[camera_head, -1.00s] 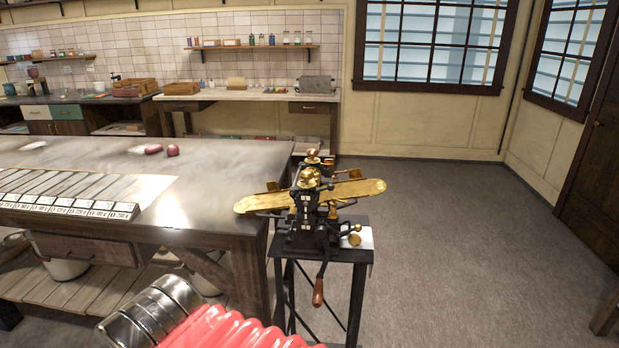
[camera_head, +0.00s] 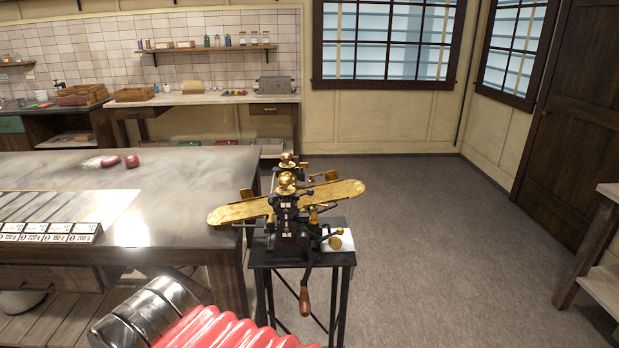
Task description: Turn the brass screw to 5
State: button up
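The drop roller (camera_head: 285,225) is a dark machine with brass parts on a small black stand, off the right end of the long workbench. A round brass knob (camera_head: 286,180) sits on its top and may be the brass screw; I cannot read any scale or number there. Brass trays (camera_head: 343,192) slope out on both sides. A crank with a wooden handle (camera_head: 304,301) hangs at the front. A red ribbed sleeve with a metal ringed end, likely part of my arm, shows at the bottom, nearer than the machine. My gripper's fingers are not visible.
Open grey floor (camera_head: 430,240) lies right of the stand. A wooden side table (camera_head: 598,255) stands at the right edge.

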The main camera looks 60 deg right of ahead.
aim_at(285, 181)
jog(key=z, duration=0.25)
jog(key=i, duration=0.95)
jog(key=u, duration=0.25)
